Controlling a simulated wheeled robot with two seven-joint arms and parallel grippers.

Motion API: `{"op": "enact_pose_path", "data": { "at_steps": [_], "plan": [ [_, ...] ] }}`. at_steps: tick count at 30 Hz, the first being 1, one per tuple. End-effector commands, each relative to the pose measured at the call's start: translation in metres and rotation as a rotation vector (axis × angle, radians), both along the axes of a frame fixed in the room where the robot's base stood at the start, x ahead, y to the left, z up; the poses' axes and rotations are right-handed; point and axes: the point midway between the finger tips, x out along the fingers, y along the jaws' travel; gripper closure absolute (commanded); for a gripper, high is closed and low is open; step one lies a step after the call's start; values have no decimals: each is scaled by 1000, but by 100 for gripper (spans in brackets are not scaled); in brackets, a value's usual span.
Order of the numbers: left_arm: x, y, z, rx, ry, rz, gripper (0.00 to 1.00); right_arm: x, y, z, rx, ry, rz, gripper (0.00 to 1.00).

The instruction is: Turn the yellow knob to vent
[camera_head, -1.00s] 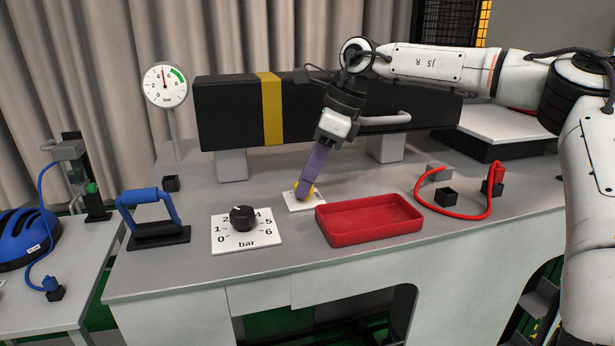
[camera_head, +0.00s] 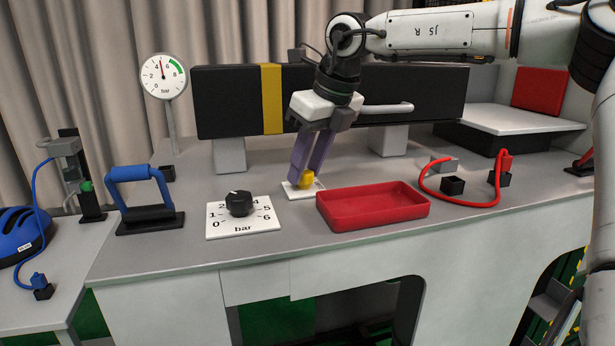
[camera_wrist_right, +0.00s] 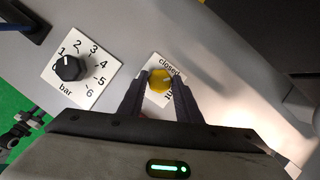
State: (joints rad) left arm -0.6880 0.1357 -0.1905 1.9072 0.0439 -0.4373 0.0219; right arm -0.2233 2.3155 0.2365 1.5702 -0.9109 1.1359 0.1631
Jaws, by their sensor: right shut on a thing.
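The yellow knob (camera_head: 306,180) sits on a small white plate (camera_head: 291,190) on the grey bench, left of the red tray. In the right wrist view the knob (camera_wrist_right: 159,82) lies between my two fingers, on a plate lettered "closed" at its top, with other lettering partly hidden at lower right. My right gripper (camera_head: 308,176) comes down on the knob from above and is shut on it. In the right wrist view the knob's pale pointer mark faces up and right, towards the "closed" lettering. My left gripper is in neither view.
A black knob (camera_head: 239,203) on a bar-scale plate is left of the yellow one. A red tray (camera_head: 372,222) is close on the right. A black beam (camera_head: 380,88) with a yellow band stands behind. A gauge (camera_head: 163,76) and blue handle (camera_head: 143,176) are at left.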

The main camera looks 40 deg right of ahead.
Motion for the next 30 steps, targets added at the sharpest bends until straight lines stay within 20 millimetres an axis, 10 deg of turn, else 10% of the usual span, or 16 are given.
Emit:
{"op": "enact_pose_path", "data": {
  "at_steps": [30],
  "plan": [
    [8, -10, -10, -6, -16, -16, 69, 3, 6, 1, 1, -3, -840, 91]
  ]
}}
